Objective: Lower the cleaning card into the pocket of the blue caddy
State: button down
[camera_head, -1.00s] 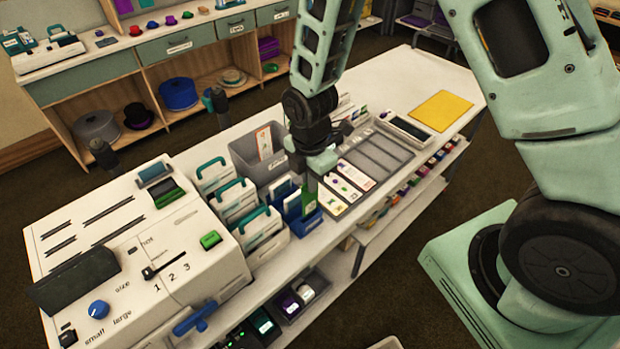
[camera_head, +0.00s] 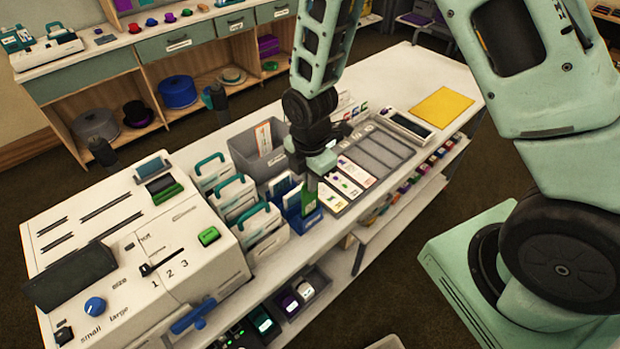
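The cleaning card (camera_head: 309,201) is a green card, upright below my gripper (camera_head: 311,181). My gripper points down above the blue caddy (camera_head: 306,223) and appears shut on the card's upper end. The card is over or partly within the caddy's front pocket. Its lower edge is small and partly hidden, so I cannot tell how deep it sits.
A white machine (camera_head: 180,235) with slots and knobs fills the counter's left. A grey bin (camera_head: 248,150) stands behind the caddies. A grey card tray (camera_head: 375,152) lies to the right, with a yellow sheet (camera_head: 443,107) beyond. Bare counter (camera_head: 400,75) shows farther back.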

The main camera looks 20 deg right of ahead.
jog(key=shift+f+b, duration=1.65)
jog(key=shift+f, duration=0.8)
jog(key=c, duration=1.6)
grip_release()
jog(key=shift+o, duration=0.2)
notch_tip(320, 180, up, 18)
jog(key=b, duration=0.2)
jog(key=shift+f, duration=0.25)
